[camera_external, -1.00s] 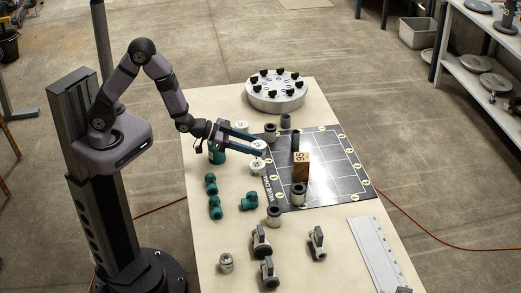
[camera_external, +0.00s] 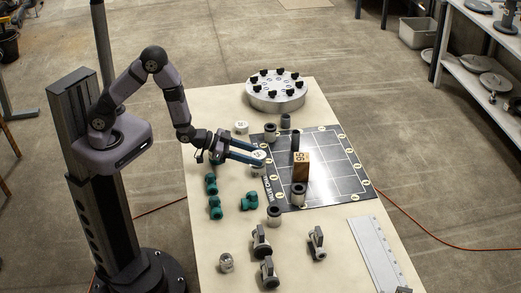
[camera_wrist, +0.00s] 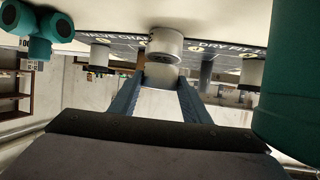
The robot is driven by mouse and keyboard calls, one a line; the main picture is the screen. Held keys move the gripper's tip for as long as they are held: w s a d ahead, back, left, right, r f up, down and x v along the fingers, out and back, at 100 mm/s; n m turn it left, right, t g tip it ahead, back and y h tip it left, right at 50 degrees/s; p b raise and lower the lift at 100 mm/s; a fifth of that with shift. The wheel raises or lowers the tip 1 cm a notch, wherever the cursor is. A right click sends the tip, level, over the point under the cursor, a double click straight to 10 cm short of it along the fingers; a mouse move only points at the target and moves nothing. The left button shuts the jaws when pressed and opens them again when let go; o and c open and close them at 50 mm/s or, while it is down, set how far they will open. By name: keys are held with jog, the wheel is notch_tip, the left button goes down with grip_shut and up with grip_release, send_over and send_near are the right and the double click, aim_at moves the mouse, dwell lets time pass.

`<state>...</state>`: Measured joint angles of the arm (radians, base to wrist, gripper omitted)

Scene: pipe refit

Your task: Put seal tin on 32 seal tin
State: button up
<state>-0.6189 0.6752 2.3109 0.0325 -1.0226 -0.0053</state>
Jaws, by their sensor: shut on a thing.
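My gripper (camera_external: 259,157) is shut on a white seal tin (camera_external: 259,154), gripped at the fingertips near the mat's left edge. A second white seal tin (camera_external: 257,169) stands just below it, partly covered by the held tin and fingers. In the wrist view, the held tin (camera_wrist: 160,73) lies between the fingertips, with the standing tin (camera_wrist: 165,44) close by on the table side. I cannot tell whether the two tins touch. A third white tin (camera_external: 241,127) stands farther back. The numbers on the tins are too small to read.
A dark gridded mat (camera_external: 334,172) carries a wooden block (camera_external: 301,171) and grey pipe pieces. Teal fittings (camera_external: 215,207) lie in front of my gripper. A large teal cylinder (camera_wrist: 290,75) is close beside it. A round flange (camera_external: 276,92) stands at the back.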

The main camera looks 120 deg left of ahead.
jog(key=shift+f, duration=0.3)
jog(key=o, duration=1)
jog(key=shift+o, duration=0.2)
jog(key=shift+r, duration=0.15)
jog(key=shift+r+p, duration=0.4)
jog(key=shift+r, duration=0.05)
jog(key=shift+s+d, duration=0.2)
jog(key=shift+s, duration=0.1)
jog(key=p+v, duration=1.1)
jog(key=shift+d, duration=0.15)
